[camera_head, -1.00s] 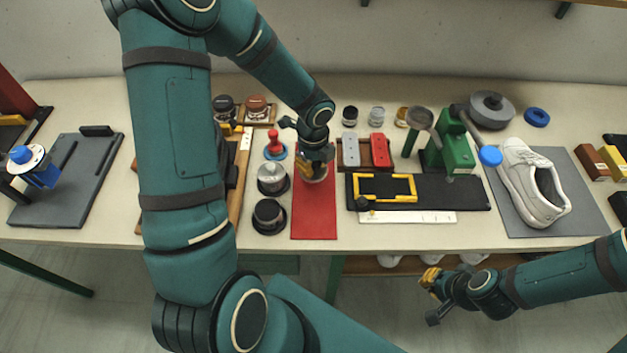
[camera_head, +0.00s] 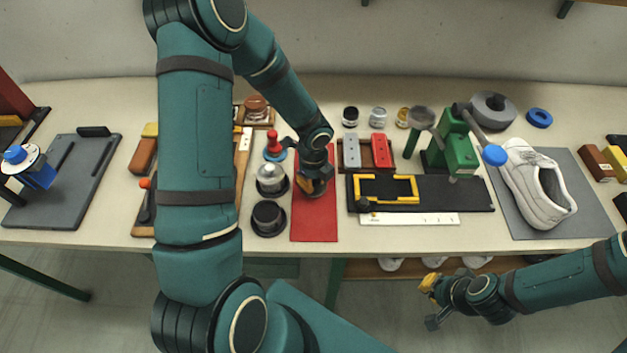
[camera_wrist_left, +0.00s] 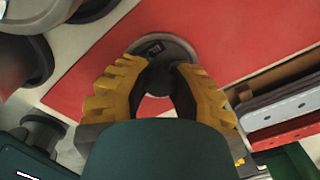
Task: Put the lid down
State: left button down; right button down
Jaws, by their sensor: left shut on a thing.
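The lid, a grey round disc (camera_wrist_left: 180,47) with a small dark mark on its top, shows at the fingertips in the left wrist view. My left gripper (camera_head: 315,187) is shut on it, with its yellow-backed fingers on either side. In the head view the gripper is over the red mat (camera_head: 314,229), pointing down, and hides most of the lid. Whether the lid touches the mat cannot be told. My right gripper (camera_head: 433,300) hangs in front of the table's front edge, away from the mat; its jaw state is unclear.
Left of the mat stand a silver-topped jar (camera_head: 271,179), a black-topped one (camera_head: 268,217) and a red-knobbed tool (camera_head: 274,146). Right of it lie grey and red blocks (camera_head: 368,152) and a black board (camera_head: 460,194). The mat's front part is clear.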

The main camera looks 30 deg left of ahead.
pick_arm(q)
jog(key=c, duration=0.9)
grip_release()
jog(key=shift+r, duration=0.15)
notch_tip(320, 180, up, 12)
jog(key=p, duration=0.3)
